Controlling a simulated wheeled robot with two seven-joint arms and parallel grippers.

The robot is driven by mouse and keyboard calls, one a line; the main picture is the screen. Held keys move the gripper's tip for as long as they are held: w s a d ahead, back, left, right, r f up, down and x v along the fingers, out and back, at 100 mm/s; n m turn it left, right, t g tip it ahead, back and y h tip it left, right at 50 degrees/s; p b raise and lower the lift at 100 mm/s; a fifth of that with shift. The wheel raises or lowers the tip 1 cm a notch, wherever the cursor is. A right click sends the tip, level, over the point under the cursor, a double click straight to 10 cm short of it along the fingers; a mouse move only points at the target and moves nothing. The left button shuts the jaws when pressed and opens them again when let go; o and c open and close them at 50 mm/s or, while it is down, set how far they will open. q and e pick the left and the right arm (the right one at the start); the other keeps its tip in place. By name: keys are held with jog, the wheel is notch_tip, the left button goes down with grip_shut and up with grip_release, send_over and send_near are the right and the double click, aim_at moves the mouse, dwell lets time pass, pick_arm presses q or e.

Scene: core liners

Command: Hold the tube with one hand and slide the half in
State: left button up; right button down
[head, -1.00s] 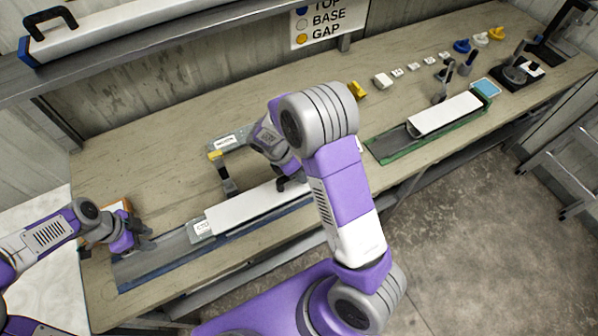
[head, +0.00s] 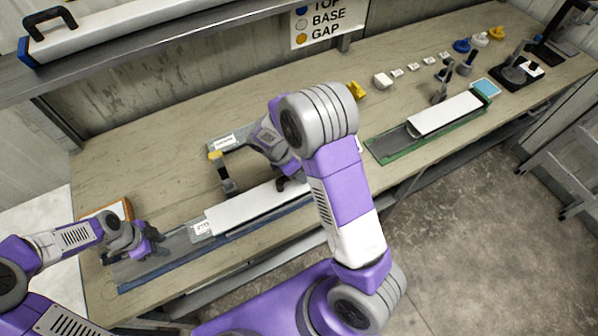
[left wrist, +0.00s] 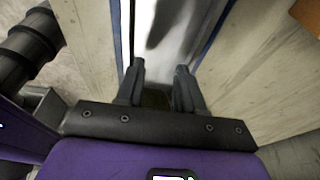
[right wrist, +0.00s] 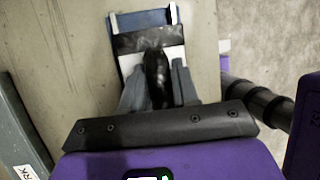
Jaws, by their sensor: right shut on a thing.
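A long white half-round piece (head: 255,207) lies along a grey channel with blue edges (head: 165,262) near the table's front, and a small labelled block (head: 201,228) sits at its left end. I cannot tell tube from half for certain. My left gripper (head: 150,236) is over the channel's bare left part; in the left wrist view its open fingers (left wrist: 160,68) point along the channel with nothing between them. My right gripper (right wrist: 158,80) is shut on a dark upright handle (right wrist: 155,65) above the white piece's right part; my right arm hides that end in the head view.
A green tray (head: 395,150) with another white piece (head: 445,113) lies at the right. A yellow-topped clamp (head: 221,170) stands behind the channel. An orange-edged box (head: 115,210) sits at the left.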

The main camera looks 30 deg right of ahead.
aim_at(192, 232)
pick_arm(q)
jog(key=shift+f, duration=0.2)
dwell(0.4)
jog(key=shift+x, duration=0.8)
jog(key=shift+d, duration=6.25)
jog(key=shift+a, duration=0.1)
jog(key=shift+a, duration=1.5)
jog(key=shift+r, duration=4.5)
